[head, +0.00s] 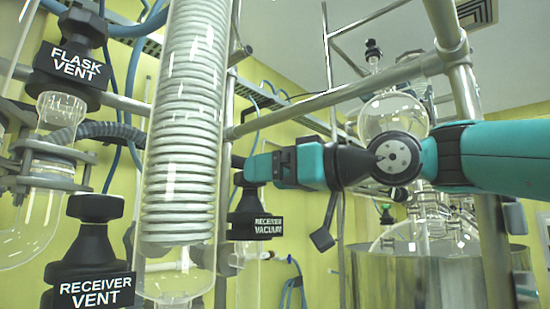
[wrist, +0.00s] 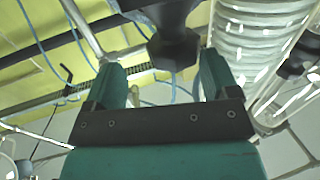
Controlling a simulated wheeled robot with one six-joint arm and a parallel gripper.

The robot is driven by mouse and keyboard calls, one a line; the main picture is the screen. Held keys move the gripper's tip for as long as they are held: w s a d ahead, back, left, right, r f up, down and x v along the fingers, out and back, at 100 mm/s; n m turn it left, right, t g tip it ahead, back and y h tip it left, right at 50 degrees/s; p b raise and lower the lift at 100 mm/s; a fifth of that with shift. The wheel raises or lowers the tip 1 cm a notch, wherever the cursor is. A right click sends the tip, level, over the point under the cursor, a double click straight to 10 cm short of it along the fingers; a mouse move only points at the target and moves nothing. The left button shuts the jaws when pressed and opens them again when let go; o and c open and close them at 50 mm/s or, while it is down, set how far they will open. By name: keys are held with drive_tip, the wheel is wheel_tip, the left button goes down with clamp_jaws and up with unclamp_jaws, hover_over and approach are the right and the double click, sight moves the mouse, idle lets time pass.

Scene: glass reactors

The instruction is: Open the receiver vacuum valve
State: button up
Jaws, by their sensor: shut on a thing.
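The receiver vacuum valve (head: 255,224) is a black valve with a white "RECEIVER VACUUM" label, right of the coiled glass condenser. My teal gripper (head: 252,168) reaches in from the right at the top of this valve, and its fingers hide part of the knob. In the wrist view, a black faceted knob (wrist: 173,50) sits between the two teal fingers of my gripper (wrist: 162,64). The gripper is shut on this knob. The exact finger contact is hard to see, and the knob's turn angle cannot be told.
The glass condenser (head: 182,130) stands close left of the valve. The receiver vent valve (head: 92,262) and flask vent valve (head: 72,60) are further left. Metal frame bars (head: 300,108) cross near my arm. A glass reactor vessel (head: 425,240) stands at the right.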

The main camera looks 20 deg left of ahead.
drive_tip(key=shift+w+d+r+n+g+p, duration=0.25)
drive_tip(key=shift+n+g+p, duration=0.2)
drive_tip(key=shift+g+p, duration=0.35)
drive_tip(key=shift+w+d+r+n+g+p, duration=0.15)
drive_tip(key=shift+w+n+g+p, duration=0.35)
drive_tip(key=shift+p, duration=0.45)
drive_tip(key=c, duration=0.3)
drive_tip(key=shift+s+n+g+p, duration=0.2)
drive_tip(key=shift+n+g+p, duration=0.15)
drive_tip(key=shift+g+p, duration=0.45)
drive_tip(key=shift+c, duration=1.3)
drive_tip(key=shift+s+a+p, duration=0.1)
drive_tip(key=shift+s+p, duration=0.05)
drive_tip(key=shift+p, duration=0.35)
drive_tip(key=shift+c, duration=0.6)
drive_tip(key=g+p, duration=0.1)
drive_tip(key=n+g+p, duration=0.1)
drive_tip(key=shift+a+n+p, duration=0.25)
drive_tip(key=shift+n+p, duration=0.05)
drive_tip(key=shift+o, duration=0.2)
drive_tip(key=shift+s+f+n+g+p, duration=0.2)
drive_tip(key=shift+n+g+p, duration=0.1)
drive_tip(key=shift+g+p, duration=0.25)
drive_tip(key=shift+f, duration=0.1)
drive_tip(key=o, duration=0.8)
drive_tip(key=shift+w+a+f, duration=0.1)
drive_tip(key=shift+w, duration=0.05)
drive_tip(key=shift+o, duration=0.2)
